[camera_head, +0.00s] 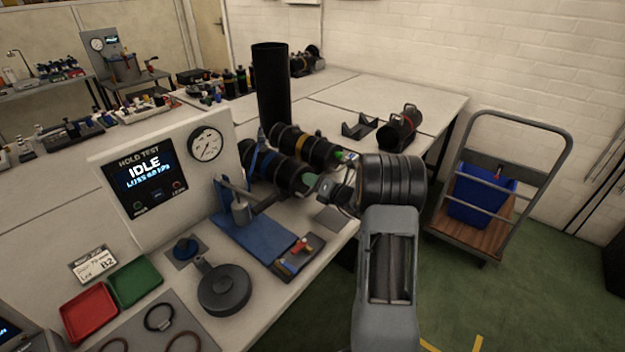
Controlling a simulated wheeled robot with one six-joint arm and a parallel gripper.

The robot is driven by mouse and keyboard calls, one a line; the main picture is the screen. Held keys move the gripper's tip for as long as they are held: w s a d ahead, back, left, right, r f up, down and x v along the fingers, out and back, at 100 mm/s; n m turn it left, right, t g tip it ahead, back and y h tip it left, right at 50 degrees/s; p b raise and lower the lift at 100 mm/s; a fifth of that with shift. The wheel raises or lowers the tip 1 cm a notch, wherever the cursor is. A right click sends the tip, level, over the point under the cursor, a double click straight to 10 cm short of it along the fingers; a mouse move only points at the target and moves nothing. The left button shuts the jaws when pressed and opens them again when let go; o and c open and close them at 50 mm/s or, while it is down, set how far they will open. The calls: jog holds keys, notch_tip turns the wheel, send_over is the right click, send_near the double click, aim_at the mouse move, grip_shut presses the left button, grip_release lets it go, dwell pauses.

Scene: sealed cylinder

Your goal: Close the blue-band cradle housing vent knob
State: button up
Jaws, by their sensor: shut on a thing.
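The blue-band housing (288,177) is a black cylinder lying in a cradle on the bench, its blue band towards its left end. Its greenish end (308,182) faces my gripper. My gripper (322,187) is at that end, shut on what appears to be the vent knob. The knob itself is mostly hidden by the fingers, so its turn angle cannot be told.
A blue base plate with a lever clamp (254,237) stands in front of the housings. The hold-test panel (150,182) reads IDLE. A tall black tube (271,85) stands behind. A red-banded cylinder (400,130) lies on the back bench; a cart (487,205) is at right.

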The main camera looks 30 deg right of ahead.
dwell(0.3)
jog(key=o, duration=0.6)
jog(key=shift+o, duration=0.2)
jog(key=shift+s, duration=0.1)
jog(key=v, duration=1.3)
jog(key=shift+s+d+b, duration=0.15)
jog(key=shift+s+b, duration=0.15)
